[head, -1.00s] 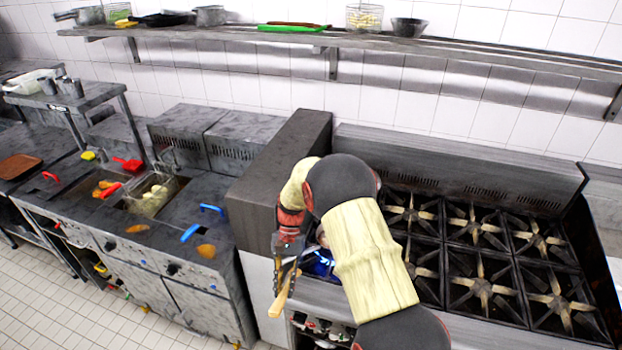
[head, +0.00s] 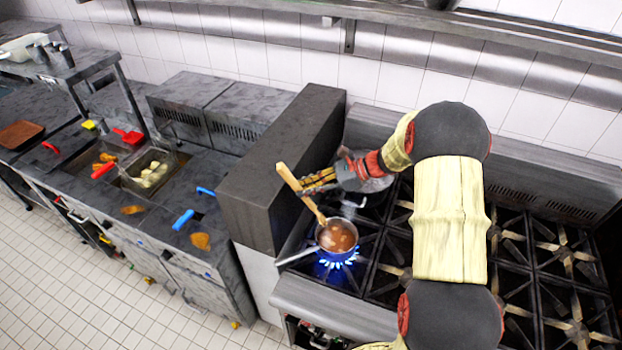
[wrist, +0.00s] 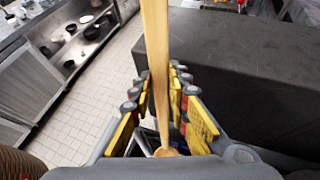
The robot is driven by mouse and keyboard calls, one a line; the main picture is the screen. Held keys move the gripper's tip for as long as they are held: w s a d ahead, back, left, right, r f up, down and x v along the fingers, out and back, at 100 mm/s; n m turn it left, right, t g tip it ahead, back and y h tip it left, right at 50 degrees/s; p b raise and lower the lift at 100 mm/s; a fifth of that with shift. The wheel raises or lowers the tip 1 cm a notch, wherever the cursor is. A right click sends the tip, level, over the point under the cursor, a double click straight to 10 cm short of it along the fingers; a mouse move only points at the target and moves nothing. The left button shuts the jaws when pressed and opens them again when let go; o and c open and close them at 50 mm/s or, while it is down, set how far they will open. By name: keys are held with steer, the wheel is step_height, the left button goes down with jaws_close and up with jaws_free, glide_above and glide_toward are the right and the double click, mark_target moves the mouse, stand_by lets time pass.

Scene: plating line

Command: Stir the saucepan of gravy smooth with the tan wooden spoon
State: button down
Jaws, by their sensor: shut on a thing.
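The saucepan (head: 322,251) stands on a lit front-left burner in the head view, its handle pointing to the lower left. Brown gravy (head: 338,237) fills it. My gripper (head: 308,182) is shut on the tan wooden spoon (head: 289,178), just behind and left of the pan. The spoon is tilted, its upper end to the upper left and its lower end at the pan's far-left inside. I cannot tell how deep it sits in the gravy. In the wrist view the spoon (wrist: 156,60) runs between the yellow-padded fingers (wrist: 162,100).
Blue flame (head: 338,263) shows under the pan. A metal pot (head: 378,184) stands behind it, partly hidden by my gripper. A dark block-like wall (head: 275,165) rises on the left. Empty burner grates (head: 545,245) lie to the right. Fryers with baskets (head: 150,172) stand further left.

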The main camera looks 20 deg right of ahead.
steer(key=shift+w+d, duration=0.1)
steer(key=shift+d, duration=0.1)
steer(key=b, duration=0.5)
glide_above(318, 217)
steer(key=w, duration=0.1)
steer(key=shift+f, duration=3.15)
steer(key=shift+s+d+f+b, duration=0.25)
steer(key=shift+d+f+b, duration=0.25)
steer(key=shift+f, duration=0.6)
steer(key=shift+s+d+f+b, duration=0.3)
steer(key=shift+d+f, duration=0.25)
steer(key=shift+f, duration=0.6)
steer(key=shift+s+d+f+b, duration=0.2)
steer(key=shift+d+f+b, duration=0.3)
steer(key=shift+f, duration=0.6)
steer(key=shift+s, duration=0.1)
